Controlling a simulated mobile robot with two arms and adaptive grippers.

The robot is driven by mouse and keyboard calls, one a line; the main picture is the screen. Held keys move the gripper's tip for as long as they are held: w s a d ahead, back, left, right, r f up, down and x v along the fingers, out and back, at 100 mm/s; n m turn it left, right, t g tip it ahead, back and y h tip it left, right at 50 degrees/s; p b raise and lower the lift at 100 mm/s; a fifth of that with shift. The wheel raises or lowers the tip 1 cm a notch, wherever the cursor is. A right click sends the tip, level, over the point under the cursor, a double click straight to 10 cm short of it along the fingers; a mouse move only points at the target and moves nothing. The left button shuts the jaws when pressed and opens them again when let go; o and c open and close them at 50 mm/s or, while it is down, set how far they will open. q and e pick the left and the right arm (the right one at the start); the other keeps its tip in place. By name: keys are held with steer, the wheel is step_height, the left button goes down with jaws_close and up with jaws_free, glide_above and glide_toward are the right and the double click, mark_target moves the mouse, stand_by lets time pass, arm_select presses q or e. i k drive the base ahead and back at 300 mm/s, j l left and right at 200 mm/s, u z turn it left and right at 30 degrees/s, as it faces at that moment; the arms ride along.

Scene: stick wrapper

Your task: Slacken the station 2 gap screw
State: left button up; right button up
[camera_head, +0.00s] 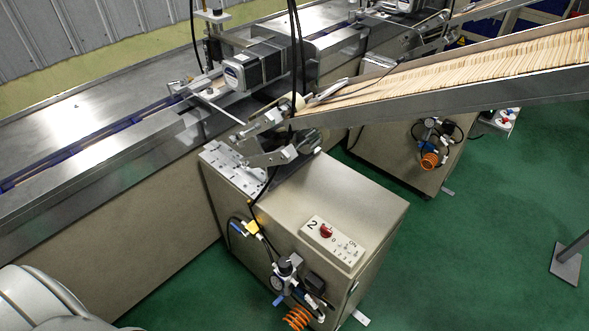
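Station 2 is a beige cabinet (290,222) in the middle, with a control panel (335,243) marked "2" and a red rotary knob (327,231). Above it, metal brackets (268,141) stand at the lower end of a sloping chute (450,97) full of thin wooden sticks. A motor (257,68) with a white end face sits over the conveyor beside the chute's end. The gap screw cannot be picked out at this size. Neither of my grippers is in view. Pale rounded parts of mine show at the bottom left.
A steel conveyor (95,115) with a blue strip runs from the left to the upper right. Black cables hang near the motor. Air fittings and an orange coiled hose (298,318) stick out from the cabinet's front. Green floor (480,240) is clear at the right, except a post foot (566,264).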

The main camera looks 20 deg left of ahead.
mark_target(184, 81)
steer(key=j+u, duration=0.1)
steer(key=u, duration=1.25)
